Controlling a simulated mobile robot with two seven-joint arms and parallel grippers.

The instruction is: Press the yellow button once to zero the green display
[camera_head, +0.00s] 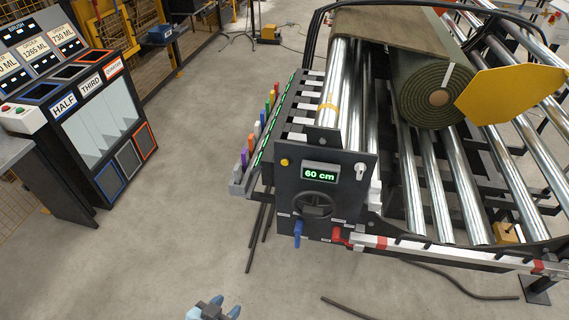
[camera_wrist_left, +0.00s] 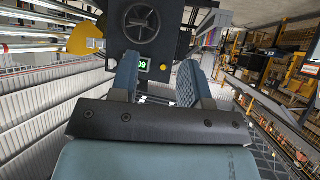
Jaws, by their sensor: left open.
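The yellow button (camera_head: 284,162) sits at the upper left of the dark control panel (camera_head: 290,190) on the roller machine. The green display (camera_head: 320,173) to its right reads 60 cm. My left gripper (camera_head: 213,307) is at the bottom edge of the head view, below and left of the panel and well apart from it. In the left wrist view its two fingers (camera_wrist_left: 157,75) are spread with nothing between them. The display (camera_wrist_left: 144,64) shows upside down there, partly hidden by a finger. My right gripper is not in view.
A handwheel (camera_head: 317,205), a blue lever (camera_head: 298,230) and a red lever (camera_head: 340,235) project from the panel's lower part. A turf roll (camera_head: 425,92) lies on the rollers behind. A dark bin cabinet (camera_head: 105,120) stands left. The floor between is clear.

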